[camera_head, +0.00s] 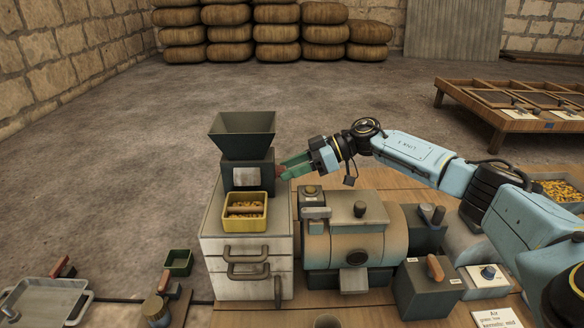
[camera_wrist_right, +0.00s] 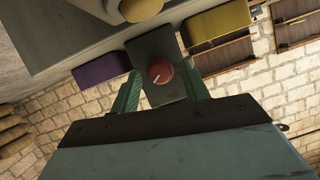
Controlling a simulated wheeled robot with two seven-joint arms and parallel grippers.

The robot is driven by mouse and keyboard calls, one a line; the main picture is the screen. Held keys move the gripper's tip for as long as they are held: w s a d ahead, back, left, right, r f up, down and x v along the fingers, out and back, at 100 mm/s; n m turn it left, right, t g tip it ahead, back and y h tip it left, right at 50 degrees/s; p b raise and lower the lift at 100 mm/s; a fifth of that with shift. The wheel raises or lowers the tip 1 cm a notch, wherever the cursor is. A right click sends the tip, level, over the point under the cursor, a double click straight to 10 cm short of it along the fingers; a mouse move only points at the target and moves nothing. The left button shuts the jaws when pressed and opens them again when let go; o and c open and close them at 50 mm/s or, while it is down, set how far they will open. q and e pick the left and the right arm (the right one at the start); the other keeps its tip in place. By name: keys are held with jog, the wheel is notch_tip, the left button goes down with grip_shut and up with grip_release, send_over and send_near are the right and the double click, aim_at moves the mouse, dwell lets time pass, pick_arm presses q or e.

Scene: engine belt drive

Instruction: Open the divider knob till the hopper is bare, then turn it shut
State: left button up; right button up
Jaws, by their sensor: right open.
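The dark hopper (camera_head: 242,132) sits on the divider's box (camera_head: 247,172) on top of a white drawer cabinet. No grain shows in its dark mouth, but I cannot see its bottom clearly. A yellow tray (camera_head: 244,222) with grain in it stands in front of the divider. The red divider knob (camera_wrist_right: 160,72) has a pale mark and sits on a dark face in the wrist view. My right gripper (camera_head: 288,166) is open at the divider's right side. In the wrist view its green fingers (camera_wrist_right: 160,84) lie either side of the knob, apart from each other. My left gripper is not in view.
A purple tray (camera_wrist_right: 101,69) and a yellow one (camera_wrist_right: 216,24) flank the divider in the wrist view. A large drum machine (camera_head: 345,235) stands right of the cabinet, below my right arm. A small green box (camera_head: 178,262) and a metal pan (camera_head: 46,299) are at lower left.

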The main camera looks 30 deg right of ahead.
jog(key=shift+c, duration=0.5)
jog(key=c, duration=0.9)
jog(key=shift+s+a+f+n+t+h+p, duration=0.1)
jog(key=shift+n+t+h+p, duration=0.25)
jog(key=shift+n+t+p, duration=0.65)
jog(key=shift+s+a+r+n+t+h+p, duration=0.15)
jog(key=shift+n+t+h+p, duration=0.35)
jog(key=shift+n+p, duration=0.9)
jog(key=shift+s+d+f+n+t+h+p, duration=0.15)
jog(key=shift+n+t+h+p, duration=0.1)
jog(key=shift+n+t+p, duration=0.75)
jog(key=shift+a+n, duration=0.1)
jog(key=shift+n, duration=0.2)
jog(key=o, duration=1)
